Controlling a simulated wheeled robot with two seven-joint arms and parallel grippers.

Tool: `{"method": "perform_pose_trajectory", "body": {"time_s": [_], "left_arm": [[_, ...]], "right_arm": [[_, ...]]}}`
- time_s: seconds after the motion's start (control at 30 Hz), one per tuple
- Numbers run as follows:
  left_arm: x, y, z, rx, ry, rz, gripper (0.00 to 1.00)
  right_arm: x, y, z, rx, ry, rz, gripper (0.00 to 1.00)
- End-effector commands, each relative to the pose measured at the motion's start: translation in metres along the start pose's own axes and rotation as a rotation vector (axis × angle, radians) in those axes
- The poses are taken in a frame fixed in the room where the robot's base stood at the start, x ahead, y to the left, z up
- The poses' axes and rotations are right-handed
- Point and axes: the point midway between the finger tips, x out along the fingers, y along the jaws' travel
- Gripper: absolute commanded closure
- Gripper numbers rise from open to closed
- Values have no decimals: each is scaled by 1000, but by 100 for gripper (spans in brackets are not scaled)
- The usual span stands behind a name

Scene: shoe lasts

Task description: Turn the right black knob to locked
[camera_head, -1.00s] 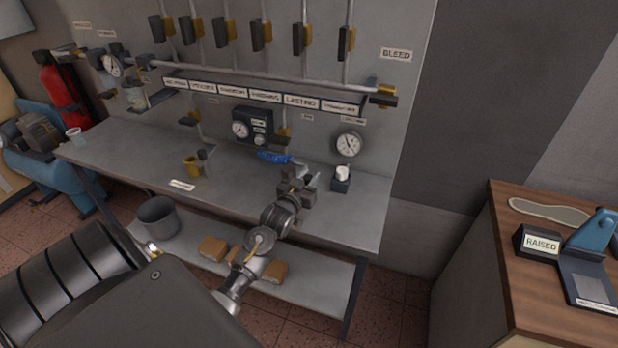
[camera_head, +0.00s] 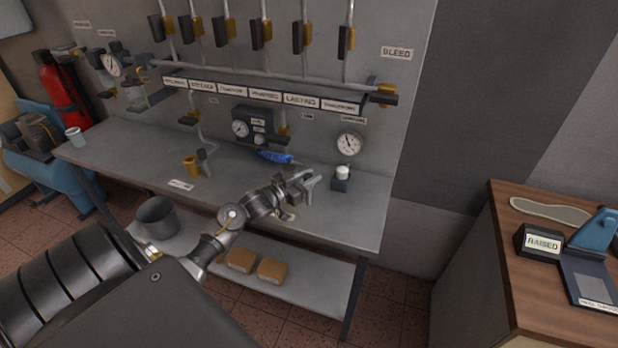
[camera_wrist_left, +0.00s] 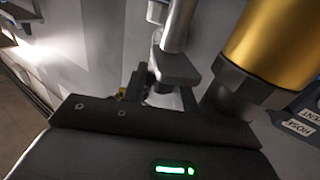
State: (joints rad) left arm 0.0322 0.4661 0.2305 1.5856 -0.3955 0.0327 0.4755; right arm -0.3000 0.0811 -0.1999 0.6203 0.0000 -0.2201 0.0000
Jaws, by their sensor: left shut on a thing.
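My left gripper (camera_head: 313,178) is over the right part of the grey workbench in the head view, pointing right. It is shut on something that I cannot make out. In the wrist view, a grey block with a silver post (camera_wrist_left: 175,65) is ahead of the gripper, and a gold cylinder with a dark hex collar (camera_wrist_left: 265,45) is close at right. I cannot tell which part is the right black knob. My right gripper is not in view.
The workbench (camera_head: 130,150) has a gold cup (camera_head: 190,165) and a blue tool (camera_head: 275,157). A round gauge (camera_head: 349,143) and a dark gauge box (camera_head: 252,127) are behind. Black handles with brass valves (camera_head: 346,42) hang above. A wooden table (camera_head: 500,240) stands at right.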

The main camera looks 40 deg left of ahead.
Motion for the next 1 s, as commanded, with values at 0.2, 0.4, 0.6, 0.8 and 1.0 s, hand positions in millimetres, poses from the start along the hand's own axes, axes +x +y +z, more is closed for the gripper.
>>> {"method": "perform_pose_trajectory", "body": {"time_s": [0.2, 0.4, 0.6, 0.8, 1.0], "left_arm": [[0, 0, 0, 0, 0, -1, 70], [0, 0, 0, 0, 1, -1, 51], [0, 0, 0, 0, 1, -5, 51], [0, 2, -1, -5, 2, -87, 51], [1, 3, 0, -11, 5, -297, 51]], "right_arm": [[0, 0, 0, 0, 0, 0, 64], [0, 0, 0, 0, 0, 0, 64], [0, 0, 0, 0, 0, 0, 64], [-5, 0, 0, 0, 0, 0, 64], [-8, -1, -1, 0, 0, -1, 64]]}}
